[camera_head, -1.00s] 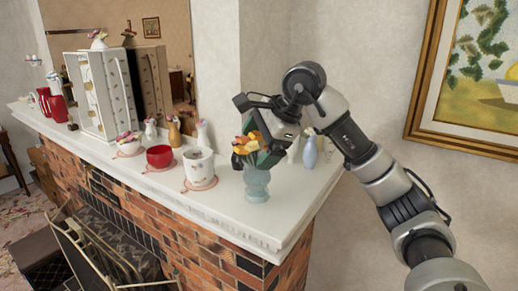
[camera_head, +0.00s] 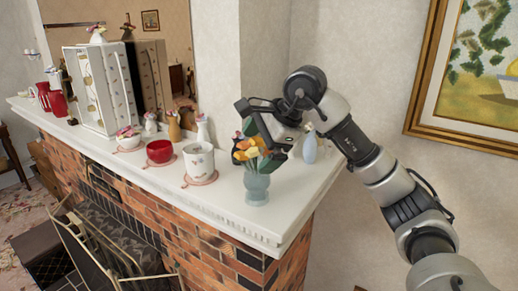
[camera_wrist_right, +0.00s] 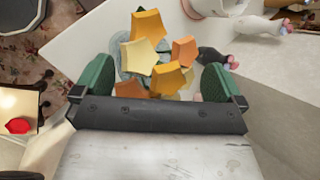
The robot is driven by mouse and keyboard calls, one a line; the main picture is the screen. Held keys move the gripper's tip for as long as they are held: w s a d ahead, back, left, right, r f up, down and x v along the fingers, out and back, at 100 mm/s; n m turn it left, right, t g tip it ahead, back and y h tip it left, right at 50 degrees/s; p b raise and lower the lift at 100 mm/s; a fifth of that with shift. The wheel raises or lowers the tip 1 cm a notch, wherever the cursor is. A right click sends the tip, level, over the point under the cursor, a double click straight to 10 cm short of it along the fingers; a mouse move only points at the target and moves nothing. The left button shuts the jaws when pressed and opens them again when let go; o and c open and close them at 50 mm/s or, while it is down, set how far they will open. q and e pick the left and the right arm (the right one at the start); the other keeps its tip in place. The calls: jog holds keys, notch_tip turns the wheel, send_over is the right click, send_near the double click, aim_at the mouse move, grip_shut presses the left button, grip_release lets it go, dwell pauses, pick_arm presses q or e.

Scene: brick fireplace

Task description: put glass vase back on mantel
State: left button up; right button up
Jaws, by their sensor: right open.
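The pale blue-green glass vase (camera_head: 257,189) stands upright on the white mantel (camera_head: 228,217), near its right end. Orange and yellow flowers (camera_head: 250,152) rise from it. My right gripper (camera_head: 250,124) is open, just behind and above the flowers. In the right wrist view, its green fingertips (camera_wrist_right: 157,77) are spread to either side of the flowers (camera_wrist_right: 152,55). The flowers hide most of the vase there. No hold on the vase shows. My left gripper is in neither view.
A light blue vase (camera_head: 309,148) stands behind, near the wall. A white cup (camera_head: 199,162), a red pot (camera_head: 160,152) and small vases stand to the left. A white cabinet (camera_head: 92,92) is farther along. The mantel's front right corner is clear.

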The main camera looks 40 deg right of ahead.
jog(key=b+v, duration=0.1)
jog(key=v, duration=1)
jog(key=shift+s+r+b, duration=0.15)
jog(key=shift+s+b, duration=0.05)
jog(key=shift+b, duration=0.2)
